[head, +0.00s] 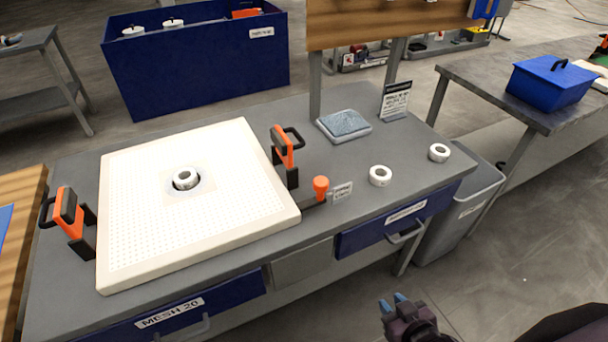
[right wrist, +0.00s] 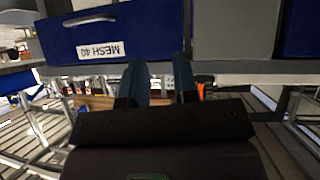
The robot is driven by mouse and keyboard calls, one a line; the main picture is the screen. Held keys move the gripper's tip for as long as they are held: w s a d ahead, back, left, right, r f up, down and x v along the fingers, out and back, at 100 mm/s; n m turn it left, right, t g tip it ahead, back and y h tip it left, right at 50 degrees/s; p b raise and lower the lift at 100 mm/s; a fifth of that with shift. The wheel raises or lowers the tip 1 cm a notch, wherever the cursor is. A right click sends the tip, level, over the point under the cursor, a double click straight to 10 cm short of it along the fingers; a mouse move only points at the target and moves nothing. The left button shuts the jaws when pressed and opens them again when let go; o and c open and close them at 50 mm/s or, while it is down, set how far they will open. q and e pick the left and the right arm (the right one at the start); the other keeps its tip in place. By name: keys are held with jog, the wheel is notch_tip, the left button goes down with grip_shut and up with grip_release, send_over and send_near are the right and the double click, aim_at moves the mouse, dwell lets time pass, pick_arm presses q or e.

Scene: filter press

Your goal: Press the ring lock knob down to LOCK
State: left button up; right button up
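The ring lock knob (head: 320,186) is an orange knob on a dark arm at the front right corner of the cream perforated plate (head: 140,262). A small white label (head: 342,191) stands just right of it; its text is too small to read. A white ring (head: 185,179) sits in the round opening of the plate. My right gripper (head: 394,301) is low at the front, off the bench edge and well apart from the knob. Its two blue fingertips are apart and empty, and they also show in the right wrist view (right wrist: 160,82). My left gripper is not in view.
Orange clamps stand at the plate's left (head: 68,212) and right (head: 284,147). White rings (head: 380,176) (head: 438,152), a grey-blue pad (head: 345,124) and a sign (head: 396,98) are on the bench. Blue drawers (head: 390,228) with protruding handles line the front. A grey bin (head: 462,215) stands right.

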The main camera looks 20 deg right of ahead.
jog(key=shift+n+t, duration=0.3)
jog(key=shift+t, duration=0.3)
jog(key=w+r, duration=0.2)
jog(key=w, duration=0.1)
jog(key=w+r, duration=0.1)
jog(key=w, duration=0.1)
jog(key=shift+w+a, duration=0.2)
jog(key=shift+a, duration=0.1)
grip_shut()
jog(key=w+a+r+n+t+y, duration=0.3)
jog(key=w+r+n, duration=0.1)
jog(key=w+r, duration=0.6)
jog(key=w+a+r+n+t+y, duration=0.2)
jog(key=w+a+r+n, duration=0.2)
jog(key=w+r, duration=0.65)
jog(key=a+r+n+g+y, duration=0.7)
jog(key=r+n, duration=0.4)
jog(key=n, duration=0.3)
jog(key=a+r+n+g+y, duration=0.6)
jog(key=a+r+n+y, duration=0.15)
jog(key=r+n, duration=0.45)
jog(key=d+f+n+g+h, duration=0.2)
jog(key=d+f+g+h, duration=0.1)
jog(key=d+f+h, duration=1.2)
jog(key=h, duration=0.3)
jog(key=shift+d+f+g, duration=0.2)
jog(key=shift+d+g, duration=0.2)
